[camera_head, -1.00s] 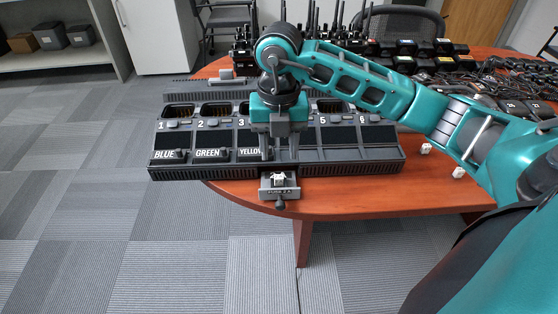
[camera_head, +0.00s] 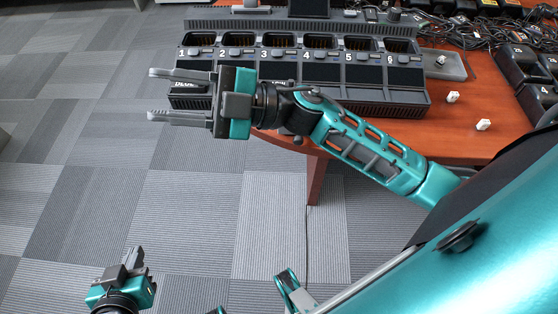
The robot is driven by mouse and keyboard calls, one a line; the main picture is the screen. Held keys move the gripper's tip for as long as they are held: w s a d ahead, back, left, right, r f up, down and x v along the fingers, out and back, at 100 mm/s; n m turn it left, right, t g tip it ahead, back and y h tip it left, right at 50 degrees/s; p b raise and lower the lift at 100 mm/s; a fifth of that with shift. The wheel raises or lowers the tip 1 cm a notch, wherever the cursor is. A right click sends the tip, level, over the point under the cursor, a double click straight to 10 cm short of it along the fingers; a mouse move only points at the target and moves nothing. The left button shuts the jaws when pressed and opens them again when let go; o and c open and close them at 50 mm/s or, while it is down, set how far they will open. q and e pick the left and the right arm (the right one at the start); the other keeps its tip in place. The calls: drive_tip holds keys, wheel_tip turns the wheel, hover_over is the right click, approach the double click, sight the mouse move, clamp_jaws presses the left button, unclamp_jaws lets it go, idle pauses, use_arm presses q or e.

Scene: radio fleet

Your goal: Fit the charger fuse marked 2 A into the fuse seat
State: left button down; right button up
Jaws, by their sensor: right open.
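Two small white fuses, one (camera_head: 453,97) farther back and one (camera_head: 483,124) nearer, lie on the wooden table right of the charger; their markings are too small to read. The black multi-bay charger (camera_head: 400,95) stands at the table's front. The fuse seat at its front edge is mostly or wholly hidden behind my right arm. My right gripper (camera_head: 150,94) is open and empty, fingers pointing left, in front of the charger's left end. My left gripper (camera_head: 133,256) is low over the carpet at bottom left, away from the table; its jaw gap is unclear.
The table (camera_head: 400,135) has a clear patch around the fuses. A grey tray (camera_head: 443,65) lies beside the charger's right end. Radios and tangled cables (camera_head: 485,45) crowd the back right. Open carpet lies left and in front of the table.

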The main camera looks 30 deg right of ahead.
drive_tip(key=w+d+f+m+t+h, duration=0.2)
drive_tip(key=d+f+m+t+h, duration=0.25)
drive_tip(key=f+m+h, duration=0.35)
drive_tip(key=w+d+f+m+t+h, duration=0.1)
drive_tip(key=d+f+m+t+h, duration=0.4)
drive_tip(key=m, duration=0.4)
drive_tip(key=s+d+f+m+g+h, duration=0.1)
drive_tip(key=s+f+m+g+h, duration=0.1)
drive_tip(key=f, duration=0.5)
drive_tip(key=s+d+f+m+g+h, duration=0.1)
drive_tip(key=s+f+m+g+h, duration=0.2)
drive_tip(key=s+f, duration=0.4)
drive_tip(key=shift+s+d+f+g, duration=0.25)
drive_tip(key=shift+s+d+g, duration=0.1)
drive_tip(key=shift+g, duration=0.1)
drive_tip(key=shift+w, duration=0.1)
